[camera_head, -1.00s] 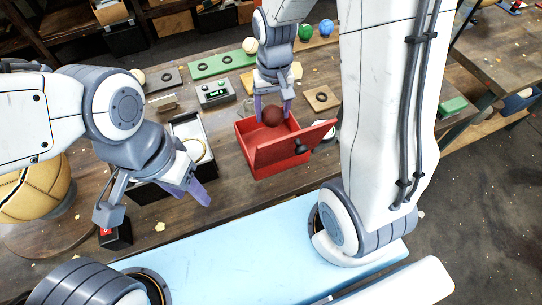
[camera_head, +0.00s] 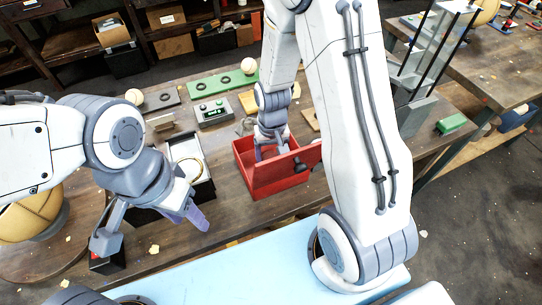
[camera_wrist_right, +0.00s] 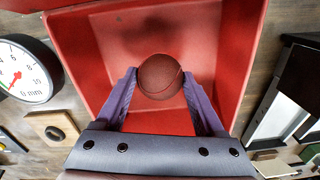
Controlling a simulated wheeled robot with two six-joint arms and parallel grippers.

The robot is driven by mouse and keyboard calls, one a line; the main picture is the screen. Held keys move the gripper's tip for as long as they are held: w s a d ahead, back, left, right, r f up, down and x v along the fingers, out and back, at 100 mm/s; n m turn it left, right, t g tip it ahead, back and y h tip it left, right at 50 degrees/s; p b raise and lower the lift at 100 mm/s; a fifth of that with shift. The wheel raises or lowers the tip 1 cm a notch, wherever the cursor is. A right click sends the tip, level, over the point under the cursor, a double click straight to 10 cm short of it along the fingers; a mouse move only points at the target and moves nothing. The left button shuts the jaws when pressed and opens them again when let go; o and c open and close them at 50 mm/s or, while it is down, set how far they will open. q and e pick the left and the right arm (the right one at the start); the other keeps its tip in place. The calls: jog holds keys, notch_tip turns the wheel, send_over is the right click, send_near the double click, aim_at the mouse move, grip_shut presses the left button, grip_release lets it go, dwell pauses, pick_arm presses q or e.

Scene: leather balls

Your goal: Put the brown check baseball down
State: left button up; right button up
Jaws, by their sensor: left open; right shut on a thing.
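The brown baseball (camera_wrist_right: 160,77) shows in the right wrist view between the two purple fingertips of my right gripper (camera_wrist_right: 159,85), which is shut on it. The ball is over the floor of an open red box (camera_wrist_right: 230,60); I cannot tell whether it touches the floor. In the head view my right gripper (camera_head: 272,152) reaches down into the red box (camera_head: 282,182), and the ball is hidden there. My left gripper (camera_head: 150,228) is open and empty over the table's front edge, left of the box.
A black-sided tray (camera_head: 210,175) with a ring stands left of the red box. A green board (camera_head: 205,85), a device with a green display (camera_head: 213,112) and a cream ball (camera_head: 134,97) lie behind. A dial gauge (camera_wrist_right: 22,75) is beside the box.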

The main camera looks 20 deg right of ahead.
aim_at(271, 155)
jog(key=shift+f, duration=0.15)
jog(key=o, duration=1.6)
jog(key=shift+c, duration=0.2)
notch_tip(271, 155, up, 12)
jog(key=shift+r, duration=0.25)
